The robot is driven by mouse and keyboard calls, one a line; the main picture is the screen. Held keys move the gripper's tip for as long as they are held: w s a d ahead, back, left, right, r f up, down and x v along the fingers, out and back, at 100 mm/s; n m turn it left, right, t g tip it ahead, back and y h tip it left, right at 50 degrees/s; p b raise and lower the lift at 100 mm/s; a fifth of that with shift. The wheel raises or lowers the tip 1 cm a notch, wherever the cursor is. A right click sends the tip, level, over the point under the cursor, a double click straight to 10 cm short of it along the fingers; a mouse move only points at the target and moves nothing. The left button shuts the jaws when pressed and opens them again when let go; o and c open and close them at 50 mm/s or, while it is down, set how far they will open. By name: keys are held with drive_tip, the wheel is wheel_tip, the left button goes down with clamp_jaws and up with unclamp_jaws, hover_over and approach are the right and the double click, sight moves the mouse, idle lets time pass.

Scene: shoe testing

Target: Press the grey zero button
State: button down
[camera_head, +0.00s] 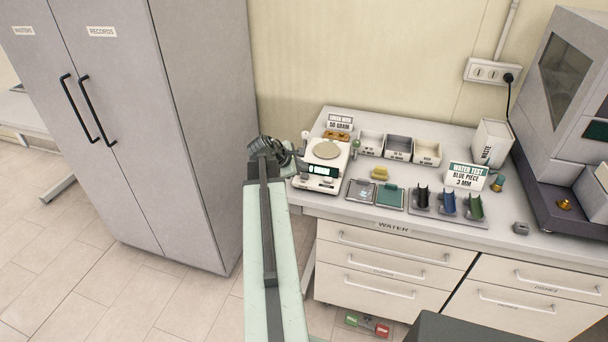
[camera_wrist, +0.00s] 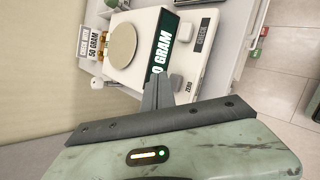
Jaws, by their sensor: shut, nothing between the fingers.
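The white scale (camera_head: 328,152) stands at the left end of the counter, with a round beige pan and a lit display (camera_head: 322,170). In the wrist view the scale (camera_wrist: 135,75) shows close up and turned on its side. In the head view my gripper (camera_head: 292,160) is at the scale's left side.
A 50 gram sign (camera_head: 340,122) stands behind the scale. Bins (camera_head: 398,147), a green tray (camera_head: 390,196) and coloured shoe holders (camera_head: 447,204) fill the counter to the right. A grey cabinet (camera_head: 205,120) stands close on the left.

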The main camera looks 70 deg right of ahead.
sight(303, 176)
wheel_tip(303, 176, up, 5)
drive_tip(key=p, duration=0.5)
drive_tip(key=shift+r, duration=0.1)
idle(0.7)
